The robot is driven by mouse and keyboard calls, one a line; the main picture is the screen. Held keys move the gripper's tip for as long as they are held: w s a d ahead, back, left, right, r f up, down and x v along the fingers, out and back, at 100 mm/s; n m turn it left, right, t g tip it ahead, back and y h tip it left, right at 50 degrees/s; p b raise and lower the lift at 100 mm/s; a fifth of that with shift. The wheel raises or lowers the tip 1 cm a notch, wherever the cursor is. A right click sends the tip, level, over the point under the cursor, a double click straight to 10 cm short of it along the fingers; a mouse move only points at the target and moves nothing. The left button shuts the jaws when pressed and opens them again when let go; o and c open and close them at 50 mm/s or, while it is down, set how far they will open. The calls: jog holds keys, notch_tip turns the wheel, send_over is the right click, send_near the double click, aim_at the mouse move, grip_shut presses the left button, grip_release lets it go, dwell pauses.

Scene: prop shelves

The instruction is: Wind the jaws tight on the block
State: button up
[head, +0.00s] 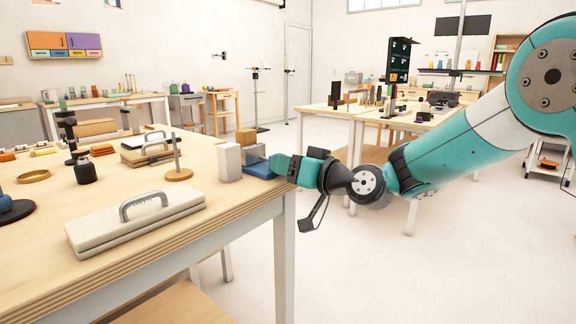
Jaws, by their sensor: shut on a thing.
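A small vise stands at the right edge of the near wooden table. Its blue body (260,169) is low, and a pale grey upright jaw or block (229,162) stands at its left. A tan wooden block (246,137) shows behind the grey parts; I cannot tell whether the jaws touch it. My gripper (275,165) reaches in level from the right and is shut at the vise's right side, against the blue part. The handle it holds is hidden by the fingers.
A pale case with a grey handle (135,217) lies at the near table's front. A wooden disc with an upright peg (178,174) and a dark weight (85,171) stand left of the vise. Another cluttered table (340,113) stands behind my arm.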

jog(key=o, duration=0.9)
jog(key=shift+f, duration=0.1)
